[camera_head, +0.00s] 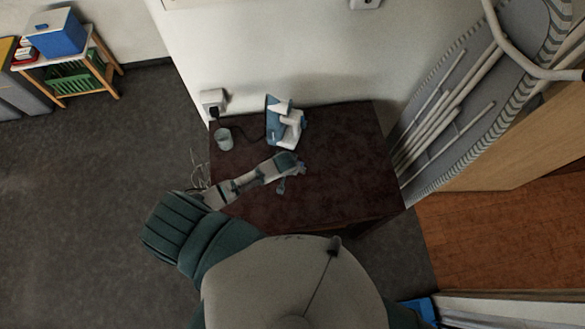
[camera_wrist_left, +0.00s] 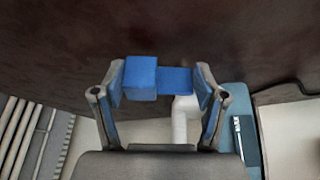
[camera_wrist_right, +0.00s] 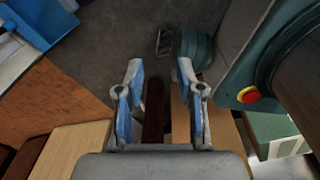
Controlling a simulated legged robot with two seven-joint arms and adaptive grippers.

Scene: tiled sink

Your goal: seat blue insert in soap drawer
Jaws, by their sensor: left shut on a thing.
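The blue insert (camera_wrist_left: 155,78) is a blocky blue piece with a larger cube part on the left and a lower part on the right. My left gripper (camera_wrist_left: 158,88) is shut on it, with a finger at each end. In the head view my left gripper (camera_head: 290,178) is over the dark table, in front of a white and blue appliance-like object (camera_head: 288,128). I cannot tell whether that object is the soap drawer. A white part and a teal part (camera_wrist_left: 238,125) show behind the fingers in the left wrist view. My right gripper (camera_wrist_right: 160,90) is open and empty, away from the table top.
The dark red table (camera_head: 345,150) stands against a white wall; its right half is clear. A small cup (camera_head: 223,138) stands at its left back, below a wall socket (camera_head: 214,100) with a cable. A striped-edged ironing board (camera_head: 450,100) leans at the right.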

